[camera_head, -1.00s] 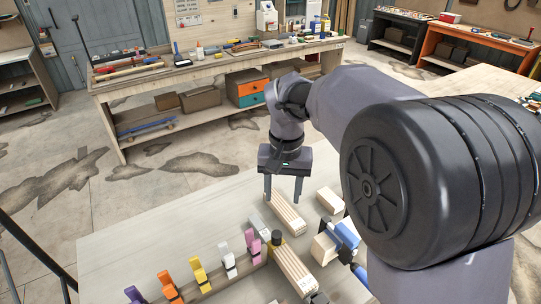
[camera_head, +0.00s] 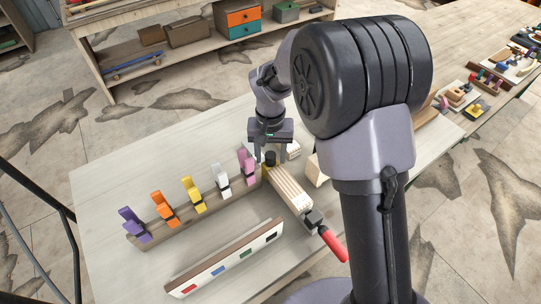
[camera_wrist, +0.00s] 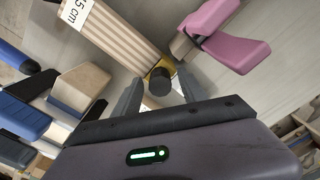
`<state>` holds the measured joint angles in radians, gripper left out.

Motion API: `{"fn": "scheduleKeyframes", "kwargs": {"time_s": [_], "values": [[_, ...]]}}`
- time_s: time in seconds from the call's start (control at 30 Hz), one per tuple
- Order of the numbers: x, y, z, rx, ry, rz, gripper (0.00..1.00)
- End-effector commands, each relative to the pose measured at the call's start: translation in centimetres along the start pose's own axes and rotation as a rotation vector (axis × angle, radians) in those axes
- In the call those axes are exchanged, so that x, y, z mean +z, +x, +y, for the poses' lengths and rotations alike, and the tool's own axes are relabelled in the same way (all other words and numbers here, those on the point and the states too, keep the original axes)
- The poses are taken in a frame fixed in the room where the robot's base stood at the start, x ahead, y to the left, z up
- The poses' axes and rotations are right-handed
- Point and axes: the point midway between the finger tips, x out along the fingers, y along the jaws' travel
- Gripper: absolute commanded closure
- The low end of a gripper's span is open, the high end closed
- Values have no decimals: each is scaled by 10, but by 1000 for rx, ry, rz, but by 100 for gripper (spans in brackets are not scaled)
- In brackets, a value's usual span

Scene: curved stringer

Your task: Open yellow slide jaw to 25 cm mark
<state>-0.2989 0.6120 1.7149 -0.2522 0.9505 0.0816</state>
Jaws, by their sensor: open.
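A dark knob with a yellow piece (camera_head: 269,160) is at the far end of the laminated wooden strips (camera_head: 288,189). In the wrist view the black round knob (camera_wrist: 160,83) has yellow (camera_wrist: 172,68) behind it, beside the strips (camera_wrist: 125,35). My gripper (camera_head: 270,152) is open, its two fingers on either side of the knob in the picture; contact cannot be told. The fingers also show in the wrist view (camera_wrist: 160,90). A white label (camera_wrist: 77,14) ending in "5 cm" is cut off at the top. A black clamp end with a red handle (camera_head: 333,243) is at the near end.
A wooden rack (camera_head: 160,230) holds purple, orange, yellow (camera_head: 194,196), white and pink clamps (camera_head: 247,168); the pink one is close to my gripper. A board with coloured marks (camera_head: 226,262) lies in front. Blue-handled clamps and wood blocks (camera_wrist: 80,88) are left in the wrist view.

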Motion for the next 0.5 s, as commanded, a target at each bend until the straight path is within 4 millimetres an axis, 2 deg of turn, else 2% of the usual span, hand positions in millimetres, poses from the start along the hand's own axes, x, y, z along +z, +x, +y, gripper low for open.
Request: {"fn": "scheduleKeyframes", "kwargs": {"time_s": [0.13,0.17,0.4,0.5], "values": [[0,-1,0,0,0,0,51],[0,-1,0,0,0,0,54],[0,-1,0,0,0,0,100],[0,-1,0,0,0,0,100]]}}
